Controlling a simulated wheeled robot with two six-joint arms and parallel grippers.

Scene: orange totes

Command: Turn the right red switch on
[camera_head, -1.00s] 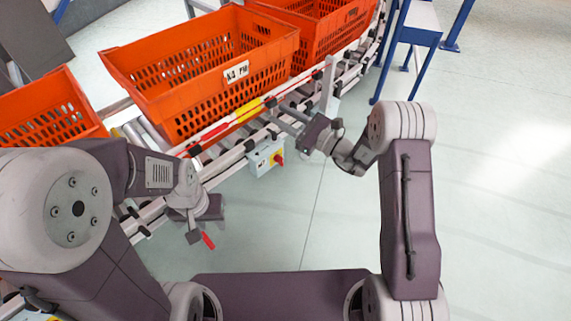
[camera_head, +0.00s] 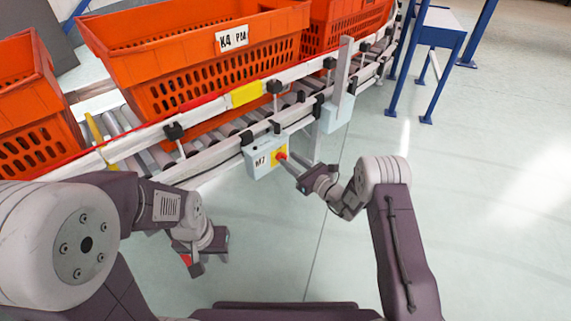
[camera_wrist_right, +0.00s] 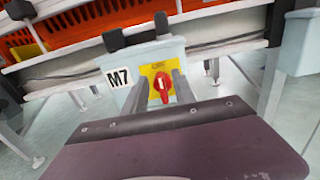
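The red switch (camera_head: 281,156) sits on a yellow plate on the front of a light grey box (camera_head: 262,160) labelled M7, under the conveyor rail. In the right wrist view the red switch (camera_wrist_right: 161,86) stands roughly upright, slightly tilted. My right gripper (camera_head: 290,164) is at the box front. In the right wrist view its two fingers (camera_wrist_right: 160,90) are apart, one on each side of the switch; I cannot tell whether they touch it. My left gripper (camera_head: 200,247) hangs low at the left, away from the box. A red piece shows beside it, and its opening is unclear.
Orange totes (camera_head: 190,50) stand on the roller conveyor behind the box. A metal upright (camera_head: 342,80) and another grey box (camera_head: 337,115) are to the right. A blue-legged stand (camera_head: 440,40) is farther right. The floor (camera_head: 480,200) at right is clear.

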